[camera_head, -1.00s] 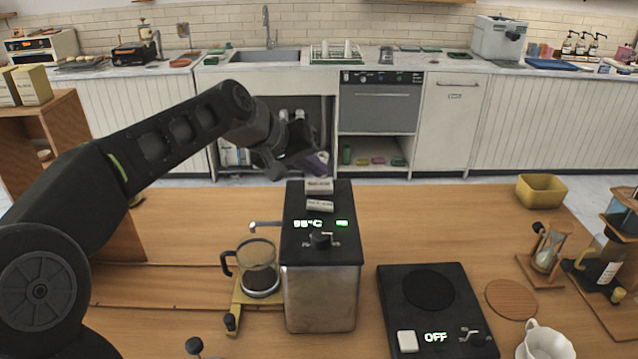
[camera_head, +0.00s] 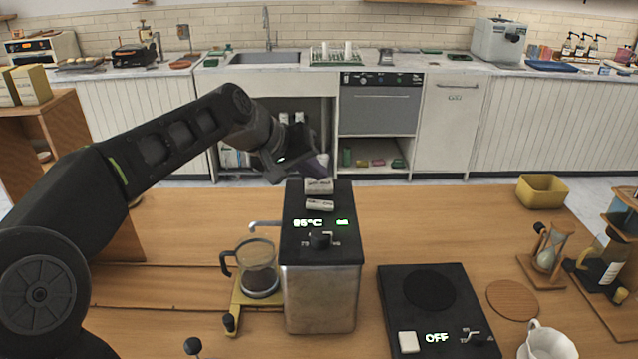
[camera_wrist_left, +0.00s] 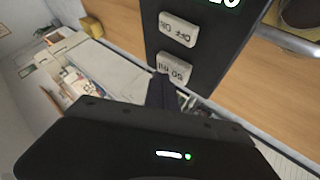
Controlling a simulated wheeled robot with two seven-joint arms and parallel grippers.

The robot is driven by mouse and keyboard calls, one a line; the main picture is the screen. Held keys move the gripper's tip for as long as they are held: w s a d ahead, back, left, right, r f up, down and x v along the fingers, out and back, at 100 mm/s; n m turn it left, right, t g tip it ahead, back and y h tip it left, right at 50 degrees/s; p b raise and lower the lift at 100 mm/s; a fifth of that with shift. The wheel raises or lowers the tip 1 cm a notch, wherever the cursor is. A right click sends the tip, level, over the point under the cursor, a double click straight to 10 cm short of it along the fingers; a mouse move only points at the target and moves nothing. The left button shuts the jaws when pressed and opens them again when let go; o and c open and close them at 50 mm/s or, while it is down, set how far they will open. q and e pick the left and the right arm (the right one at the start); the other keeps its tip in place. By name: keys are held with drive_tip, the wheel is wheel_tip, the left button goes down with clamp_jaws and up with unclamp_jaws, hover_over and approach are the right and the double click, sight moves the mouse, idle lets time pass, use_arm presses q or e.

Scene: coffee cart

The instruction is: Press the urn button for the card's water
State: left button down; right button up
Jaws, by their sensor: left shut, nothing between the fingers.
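The urn (camera_head: 320,295) is a steel box with a black top on the wooden table. Its top carries a lit green display, a knob and two pale buttons. The far button (camera_head: 319,187) reads "50 ml" in the left wrist view (camera_wrist_left: 174,67); the near button (camera_head: 320,205) reads "OFF ON" there (camera_wrist_left: 178,29). My left gripper (camera_head: 318,168) is shut and empty at the urn's far edge. In the wrist view its dark fingertips (camera_wrist_left: 160,92) are right beside the "50 ml" button; I cannot tell if they touch. My right gripper is out of view. I see no readable card.
A glass carafe (camera_head: 258,272) with dark contents stands on a yellow stand left of the urn, near the spout (camera_head: 264,224). A black scale (camera_head: 410,300) reading "OFF" is to the right. A white jug (camera_head: 546,344) and an hourglass (camera_head: 548,250) stand further right.

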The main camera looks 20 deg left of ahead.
sight(315, 185)
use_arm(q)
drive_tip(key=shift+f+b, duration=0.5)
drive_tip(key=shift+f, duration=0.15)
idle(0.3)
drive_tip(key=shift+r, duration=0.1)
drive_tip(key=shift+r+p, duration=0.85)
drive_tip(key=shift+r, duration=0.15)
drive_tip(key=shift+r, duration=0.1)
wheel_tip(315, 185, up, 5)
drive_tip(key=p, duration=0.4)
idle(0.8)
